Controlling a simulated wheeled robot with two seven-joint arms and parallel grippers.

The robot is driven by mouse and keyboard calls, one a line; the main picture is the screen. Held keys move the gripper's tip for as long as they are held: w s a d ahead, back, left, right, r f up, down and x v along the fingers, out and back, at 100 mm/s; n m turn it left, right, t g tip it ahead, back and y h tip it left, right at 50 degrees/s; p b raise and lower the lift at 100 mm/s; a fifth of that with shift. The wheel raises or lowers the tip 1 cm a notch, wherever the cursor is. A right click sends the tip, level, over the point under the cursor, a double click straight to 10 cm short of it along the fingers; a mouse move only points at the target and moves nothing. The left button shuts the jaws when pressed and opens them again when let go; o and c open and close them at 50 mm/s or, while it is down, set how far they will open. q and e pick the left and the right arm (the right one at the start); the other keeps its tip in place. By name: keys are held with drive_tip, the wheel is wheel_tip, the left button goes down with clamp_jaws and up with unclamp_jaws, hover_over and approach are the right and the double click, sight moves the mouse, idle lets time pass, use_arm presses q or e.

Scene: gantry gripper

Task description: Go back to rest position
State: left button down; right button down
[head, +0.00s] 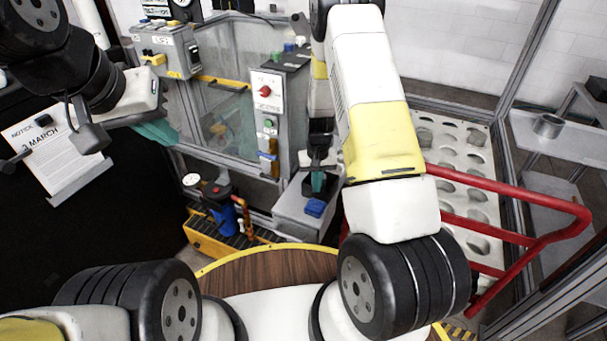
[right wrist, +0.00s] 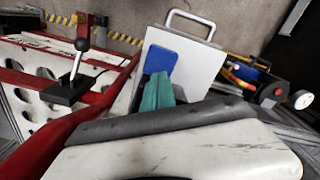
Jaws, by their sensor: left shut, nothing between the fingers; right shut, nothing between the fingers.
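My left gripper (head: 157,132) is at the left of the head view, in front of the control cabinet. Its teal fingertips are partly hidden behind the white hand; they are together and hold nothing. My right gripper (head: 319,183) is near the middle of the head view, pointing down above a grey box with a blue patch (head: 314,208). Its teal fingertips also show in the right wrist view (right wrist: 157,92); they are together and empty. In that view they appear in front of a white panel with a handle (right wrist: 190,70); I cannot tell whether they touch it.
A red rail (head: 520,190) and a white panel with round holes (head: 470,210) stand right of my right arm. A cabinet with a red knob (head: 266,92) is behind the grippers. A notice sheet (head: 50,155) is at the left. A yellow-based blue machine (head: 220,215) sits low between the arms.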

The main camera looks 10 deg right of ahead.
drive_tip(key=shift+r, duration=0.1)
drive_tip(key=s+a+r+t+y, duration=0.1)
drive_tip(key=s+r, duration=0.1)
drive_tip(key=r, duration=1)
drive_tip(key=s+a+r+t+y, duration=0.1)
drive_tip(key=s+r+t, duration=0.15)
drive_tip(key=r, duration=1.05)
drive_tip(key=s+r+t, duration=0.1)
drive_tip(key=s+r, duration=0.6)
drive_tip(key=s, duration=0.3)
drive_tip(key=s+r+n+t, duration=0.1)
drive_tip(key=s+r, duration=0.6)
drive_tip(key=s, duration=0.2)
drive_tip(key=shift+s+r+t, duration=0.25)
drive_tip(key=shift+s+t, duration=0.1)
drive_tip(key=shift+s, duration=0.05)
